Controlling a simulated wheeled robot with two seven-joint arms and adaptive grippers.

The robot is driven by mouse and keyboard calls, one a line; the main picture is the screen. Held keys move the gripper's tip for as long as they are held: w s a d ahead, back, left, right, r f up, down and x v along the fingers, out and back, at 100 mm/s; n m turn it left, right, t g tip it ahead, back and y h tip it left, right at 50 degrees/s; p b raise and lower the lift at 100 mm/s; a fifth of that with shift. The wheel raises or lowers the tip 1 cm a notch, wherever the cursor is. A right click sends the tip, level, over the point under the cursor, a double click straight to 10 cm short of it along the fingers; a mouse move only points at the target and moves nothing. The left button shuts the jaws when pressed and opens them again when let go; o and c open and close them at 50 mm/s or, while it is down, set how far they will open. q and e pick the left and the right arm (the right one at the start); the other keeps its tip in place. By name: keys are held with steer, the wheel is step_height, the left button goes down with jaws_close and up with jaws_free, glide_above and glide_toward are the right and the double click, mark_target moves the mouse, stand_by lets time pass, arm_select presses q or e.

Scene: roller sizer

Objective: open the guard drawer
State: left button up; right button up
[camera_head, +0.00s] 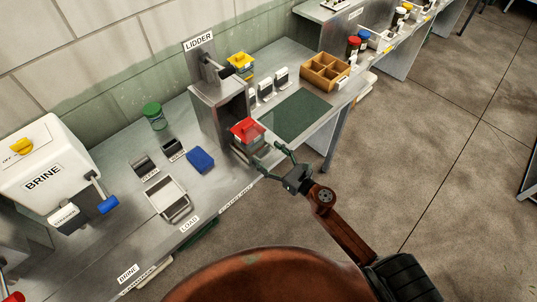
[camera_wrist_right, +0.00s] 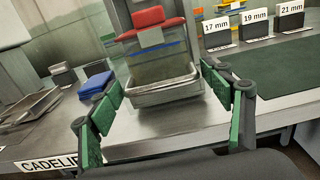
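No part is labelled as a guard drawer. A shallow metal tray with a raised rim (camera_wrist_right: 150,92) sits at the front of the lidder (camera_head: 219,104) and bears a clear container with a red top (camera_head: 247,130); the red top also shows in the right wrist view (camera_wrist_right: 150,20). Another metal tray with a loop handle (camera_head: 167,197) lies by the LOAD label. I cannot tell which is the drawer. My right gripper (camera_head: 270,156) is open and empty, its fingers spread wide in front of the red-topped container, apart from it. My left gripper is not in view.
A blue block (camera_head: 200,160) and a green-lidded jar (camera_head: 154,115) stand left of the lidder. The brine machine (camera_head: 45,165) is far left. A dark green mat (camera_head: 294,115) is bare; a wooden divided box (camera_head: 325,71) stands behind it.

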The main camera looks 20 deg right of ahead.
steer(key=shift+o, duration=1)
steer(key=v, duration=1.2)
